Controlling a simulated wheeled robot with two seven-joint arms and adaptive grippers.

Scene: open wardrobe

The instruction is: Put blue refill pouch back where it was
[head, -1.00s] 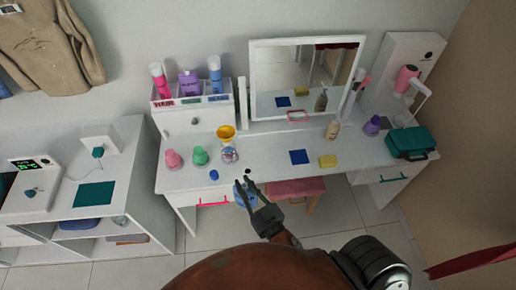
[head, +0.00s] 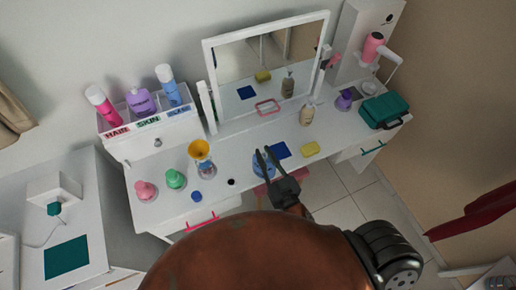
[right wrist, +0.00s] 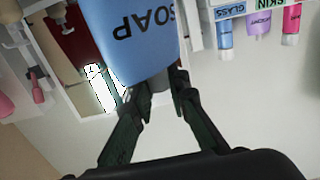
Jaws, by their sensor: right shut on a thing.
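The blue refill pouch (head: 260,165) is in my right gripper (head: 266,152), over the front part of the white vanity table (head: 240,177) in the head view. The gripper's dark fingers partly cover the pouch there. In the right wrist view the pouch (right wrist: 130,40) is large, with SOAP printed on it upside down in the picture. The fingers (right wrist: 155,88) are closed around its narrow grey end. From these views I cannot tell whether the pouch touches the table. My left gripper is not in view.
A bottle with a yellow funnel (head: 200,150), green bottle (head: 175,179), pink bottle (head: 145,190) and blue cap (head: 197,196) stand left. A mirror (head: 266,70) stands behind.

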